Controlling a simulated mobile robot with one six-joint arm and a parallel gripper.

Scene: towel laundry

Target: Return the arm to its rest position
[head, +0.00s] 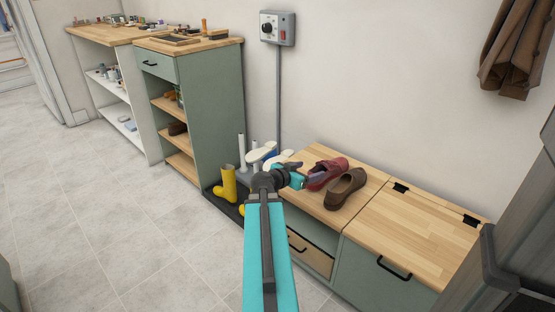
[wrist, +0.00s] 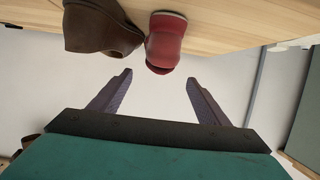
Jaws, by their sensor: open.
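My gripper (head: 311,180) is at the end of my outstretched teal arm, over the left part of the wooden bench (head: 415,228) in the head view. It is beside a red shoe (head: 328,170) and a brown shoe (head: 345,188). In the wrist view my gripper (wrist: 158,80) has its two fingers wide apart, with nothing between them. That view looks upside down, with the red shoe (wrist: 165,46) and the brown shoe (wrist: 98,32) at the top. The exact gap between the fingers and the shoes is hard to tell.
Yellow boots (head: 228,183) stand on a dark tray left of the bench. A green shelf unit (head: 218,100) and a white shelf (head: 130,110) line the wall. A control box (head: 277,28) and a brown coat (head: 516,48) hang there. The tiled floor (head: 90,210) at left is clear.

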